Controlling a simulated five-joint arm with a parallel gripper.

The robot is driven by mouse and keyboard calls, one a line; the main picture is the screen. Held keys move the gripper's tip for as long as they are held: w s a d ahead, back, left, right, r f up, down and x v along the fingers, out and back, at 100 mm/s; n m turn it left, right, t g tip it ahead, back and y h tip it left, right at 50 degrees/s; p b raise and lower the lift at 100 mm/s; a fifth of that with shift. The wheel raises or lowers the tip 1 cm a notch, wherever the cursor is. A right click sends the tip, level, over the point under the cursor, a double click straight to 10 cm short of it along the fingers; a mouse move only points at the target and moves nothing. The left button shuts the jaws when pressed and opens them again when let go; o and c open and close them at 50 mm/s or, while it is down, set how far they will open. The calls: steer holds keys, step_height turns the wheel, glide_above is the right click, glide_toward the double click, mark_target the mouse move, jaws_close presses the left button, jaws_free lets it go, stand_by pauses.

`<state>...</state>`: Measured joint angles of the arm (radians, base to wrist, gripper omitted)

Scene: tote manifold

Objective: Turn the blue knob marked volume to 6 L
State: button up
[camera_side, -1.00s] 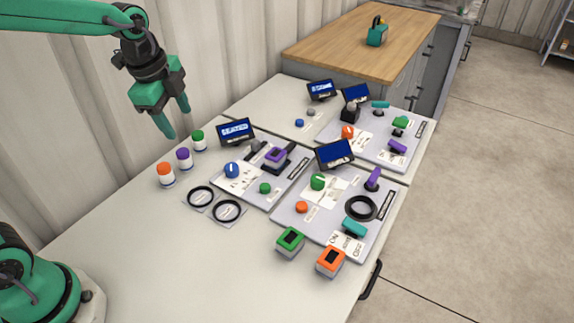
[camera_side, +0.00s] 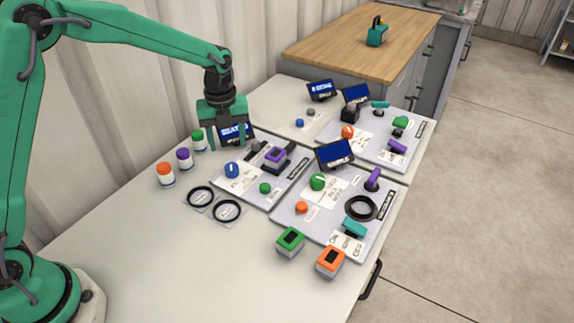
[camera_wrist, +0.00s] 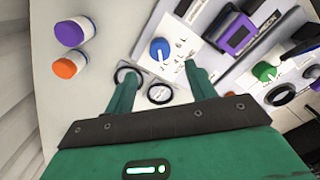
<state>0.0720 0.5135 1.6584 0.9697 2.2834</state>
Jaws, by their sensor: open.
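The blue knob (camera_side: 231,169) sits on a white label plate (camera_side: 240,184) on the left grey panel. It also shows in the wrist view (camera_wrist: 159,49), beyond and between the two fingertips, with printed marks around it. The marks are too small to read surely, and so is the knob's setting. My gripper (camera_side: 227,147) points down, open and empty, above and slightly behind the knob, apart from it. Its green fingers (camera_wrist: 158,72) are spread wide in the wrist view.
A screen (camera_side: 238,131) stands behind my gripper, partly hidden by it. A purple-topped part (camera_side: 277,155) and a green knob (camera_side: 265,188) share the panel. Capped jars (camera_side: 183,159) stand left and two black rings (camera_side: 227,210) lie in front. The front-left table is clear.

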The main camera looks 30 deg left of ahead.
mark_target(231, 166)
steer(key=shift+f, duration=0.2)
steer(key=shift+f, duration=3.75)
steer(key=c, duration=1)
